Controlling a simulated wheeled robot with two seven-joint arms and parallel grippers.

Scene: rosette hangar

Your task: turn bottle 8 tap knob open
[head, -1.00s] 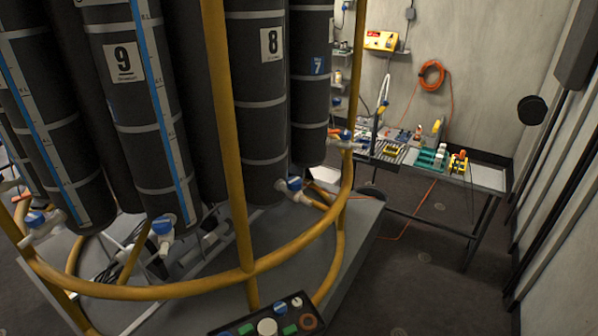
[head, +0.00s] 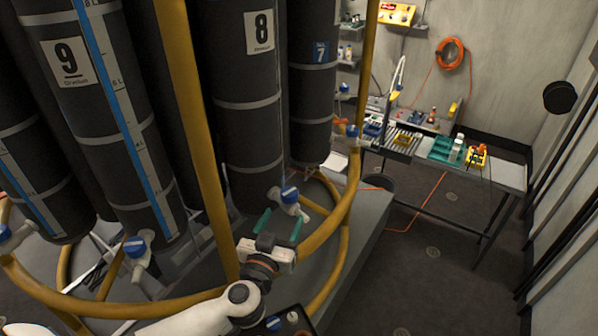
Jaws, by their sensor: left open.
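Bottle 8 (head: 252,125) is a tall dark cylinder with grey bands and a white label reading 8. Its tap, with a blue knob (head: 289,195) on a white body, sticks out at its foot. My left gripper (head: 280,221) has green fingertips and is open and empty. In the picture it lies just below the knob, with the fingers pointing towards it; the knob does not appear to be between them. The exact gap in depth is hard to tell. My right gripper is not in view.
A yellow rail (head: 335,215) curves round the bottles, and a yellow upright (head: 190,120) stands left of bottle 8. Bottle 9 (head: 90,110) and its blue-knobbed tap (head: 136,248) are at left. A workbench (head: 510,172) stands at right, with open floor before it.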

